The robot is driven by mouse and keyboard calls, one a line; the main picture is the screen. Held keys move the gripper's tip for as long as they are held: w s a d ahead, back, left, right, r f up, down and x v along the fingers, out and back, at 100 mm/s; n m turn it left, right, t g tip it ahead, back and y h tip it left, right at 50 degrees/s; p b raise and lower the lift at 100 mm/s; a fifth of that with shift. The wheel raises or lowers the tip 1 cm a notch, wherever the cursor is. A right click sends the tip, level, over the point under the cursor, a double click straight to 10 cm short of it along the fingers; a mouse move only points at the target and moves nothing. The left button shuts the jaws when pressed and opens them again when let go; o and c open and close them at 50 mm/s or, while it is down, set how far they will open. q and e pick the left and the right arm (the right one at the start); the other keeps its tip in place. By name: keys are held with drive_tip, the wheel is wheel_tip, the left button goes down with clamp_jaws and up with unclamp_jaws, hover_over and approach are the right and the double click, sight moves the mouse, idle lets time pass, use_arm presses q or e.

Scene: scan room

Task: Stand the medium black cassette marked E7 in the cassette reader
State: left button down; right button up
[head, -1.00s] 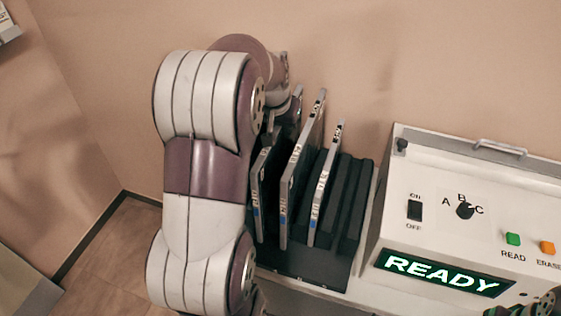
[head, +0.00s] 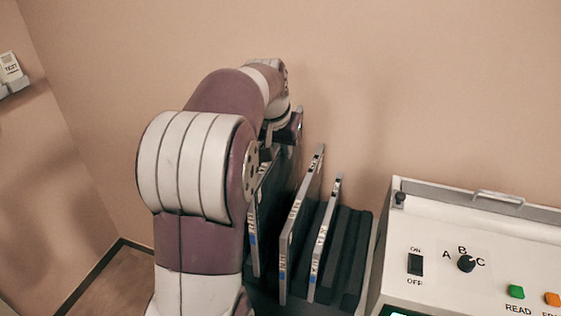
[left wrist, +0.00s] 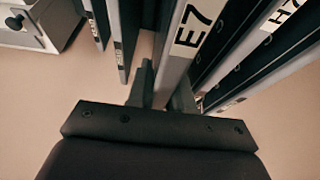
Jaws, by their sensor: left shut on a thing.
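The black cassette marked E7 shows close up in the left wrist view (left wrist: 190,45), with its label on a grey edge. My left gripper (left wrist: 155,95) is shut on that edge. In the head view my left gripper (head: 283,138) is partly hidden by my arm, at the far top edge of the leftmost cassette (head: 254,240), which seems to be E7. This cassette is upright and looks slightly raised against its neighbours. The white cassette reader (head: 440,225) stands at right; no slot for a cassette shows. My right gripper is out of view.
A dark slotted rack (head: 348,255) holds two other upright cassettes (head: 285,260) (head: 319,255) close to the right of the held one. Its right slots are empty. The reader has a switch, a knob (head: 466,263) and buttons. The wall is close behind.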

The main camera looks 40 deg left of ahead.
use_arm(q)
drive_tip(key=shift+r, duration=0.2)
wheel_tip(320, 180, up, 9)
drive_tip(key=p, duration=0.8)
idle(0.4)
